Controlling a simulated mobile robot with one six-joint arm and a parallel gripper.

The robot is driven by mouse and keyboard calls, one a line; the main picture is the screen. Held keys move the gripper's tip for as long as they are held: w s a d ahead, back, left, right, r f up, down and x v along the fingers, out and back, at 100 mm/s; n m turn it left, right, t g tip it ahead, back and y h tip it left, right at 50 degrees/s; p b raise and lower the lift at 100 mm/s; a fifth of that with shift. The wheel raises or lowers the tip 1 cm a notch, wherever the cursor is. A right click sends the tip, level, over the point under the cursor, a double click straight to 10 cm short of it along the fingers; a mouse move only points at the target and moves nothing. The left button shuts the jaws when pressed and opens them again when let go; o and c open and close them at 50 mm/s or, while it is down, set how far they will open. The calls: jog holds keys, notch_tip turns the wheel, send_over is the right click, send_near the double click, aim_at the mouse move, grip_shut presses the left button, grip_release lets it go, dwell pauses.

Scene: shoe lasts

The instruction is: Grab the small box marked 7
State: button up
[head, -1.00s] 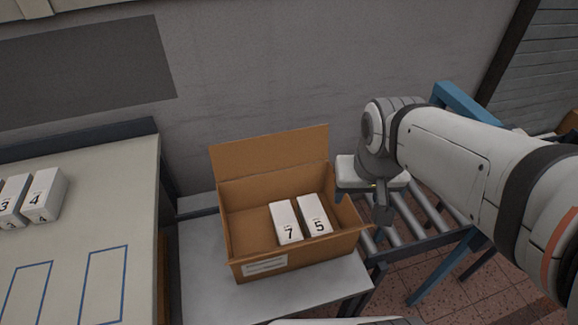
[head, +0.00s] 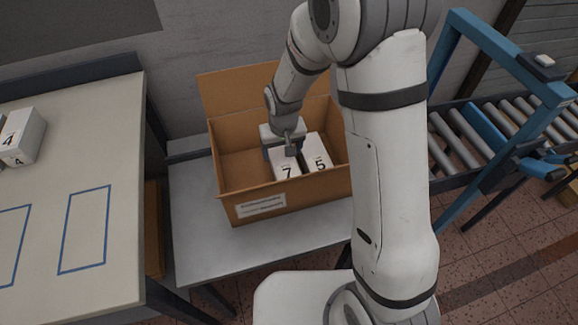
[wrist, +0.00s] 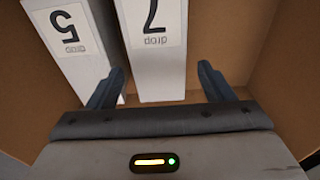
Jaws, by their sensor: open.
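The small white box marked 7 (head: 287,165) stands in the open cardboard box, close beside the white box marked 5 (head: 317,152). My gripper (head: 284,147) is inside the cardboard box, over the far part of the 7 box, and hides some of it. In the wrist view the 7 box (wrist: 155,50) lies ahead between the two open fingers of my gripper (wrist: 160,85). The left finger is by the gap between the 7 box and the 5 box (wrist: 68,45). The right finger is over bare cardboard, apart from the 7 box.
The cardboard box (head: 300,196) has raised walls and a tall back flap, and stands on a grey table (head: 200,255). A bench (head: 115,150) at left holds white boxes, one marked 4 (head: 22,137), and blue outlines. A roller conveyor (head: 455,135) is at right.

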aim_at(284, 160)
notch_tip(284, 160, down, 6)
jog(key=shift+w+d+f, duration=0.15)
jog(key=shift+f, duration=0.1)
jog(key=shift+c, duration=0.5)
jog(key=c, duration=0.7)
